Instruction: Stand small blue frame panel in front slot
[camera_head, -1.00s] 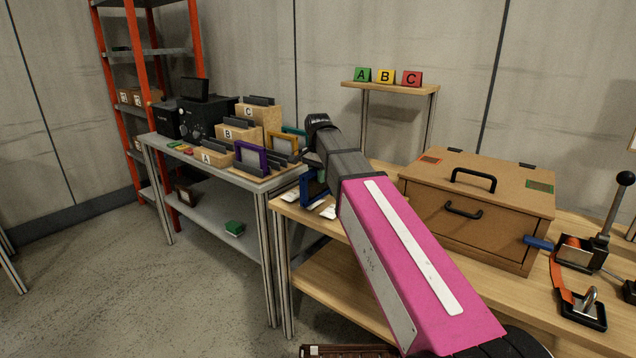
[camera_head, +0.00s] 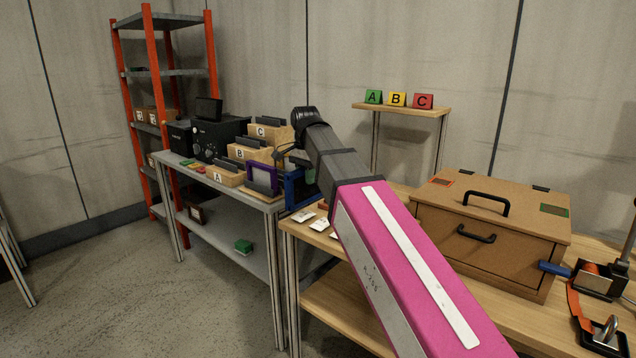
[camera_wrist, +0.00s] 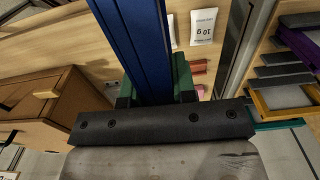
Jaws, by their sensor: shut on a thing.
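My gripper is shut on the small blue frame panel (camera_head: 297,189). In the head view the panel hangs upright just right of the purple frame (camera_head: 262,177), by the grey table's right end; my arm hides most of the gripper. In the wrist view a long blue bar of the panel (camera_wrist: 137,45) runs up from between the green finger pads of my gripper (camera_wrist: 155,83). Dark slotted holders and the yellow frame (camera_wrist: 285,98) show at the right there. I cannot tell which holder is the front slot.
Stepped wooden blocks marked A (camera_head: 217,177), B and C stand on the grey table (camera_head: 230,192) beside a black machine (camera_head: 215,140). White cards (camera_head: 319,224) lie on the wooden bench. A brown box (camera_head: 490,235) stands on the bench right of my arm.

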